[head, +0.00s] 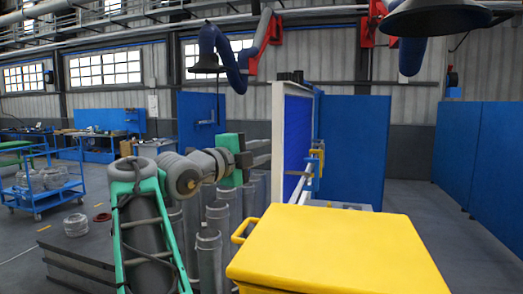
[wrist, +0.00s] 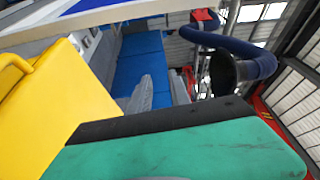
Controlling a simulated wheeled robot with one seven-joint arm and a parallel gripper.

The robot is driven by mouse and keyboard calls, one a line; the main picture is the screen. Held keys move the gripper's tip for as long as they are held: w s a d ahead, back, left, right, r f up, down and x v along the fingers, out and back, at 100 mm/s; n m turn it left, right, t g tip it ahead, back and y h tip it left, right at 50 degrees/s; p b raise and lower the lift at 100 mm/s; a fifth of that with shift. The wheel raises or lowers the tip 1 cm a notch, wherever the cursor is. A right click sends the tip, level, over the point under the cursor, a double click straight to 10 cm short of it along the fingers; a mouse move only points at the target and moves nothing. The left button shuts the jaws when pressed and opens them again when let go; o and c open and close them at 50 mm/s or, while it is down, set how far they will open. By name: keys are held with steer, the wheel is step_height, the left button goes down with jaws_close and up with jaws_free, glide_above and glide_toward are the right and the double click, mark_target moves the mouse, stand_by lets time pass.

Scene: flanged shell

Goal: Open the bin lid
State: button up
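The yellow bin lid (head: 335,250) lies flat and shut on the bin at the lower right of the head view. A yellow loop handle (head: 243,230) sticks out from its left side. In the wrist view the yellow lid (wrist: 60,110) fills the left, with the handle (wrist: 12,68) at the left edge. My gripper (head: 264,152) is up and to the left of the lid, apart from it and from the handle. Its two fingers look spread with a gap between them, and nothing shows in the gap. The bin's body is mostly hidden.
Several grey upright cylinders (head: 208,248) stand below my arm, left of the bin. A white-framed blue panel (head: 297,140) with a rail stands behind the lid. Blue partitions (head: 355,150) stand further back. Open floor (head: 440,230) lies right of the bin.

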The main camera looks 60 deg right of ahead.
jaws_close()
stand_by(0.8)
steer(key=shift+c, duration=2.1)
jaws_free()
steer(key=o, duration=0.4)
steer(key=b+v, duration=0.2)
steer(key=v, duration=0.6)
steer(key=shift+b, duration=0.35)
steer(key=shift+d, duration=0.1)
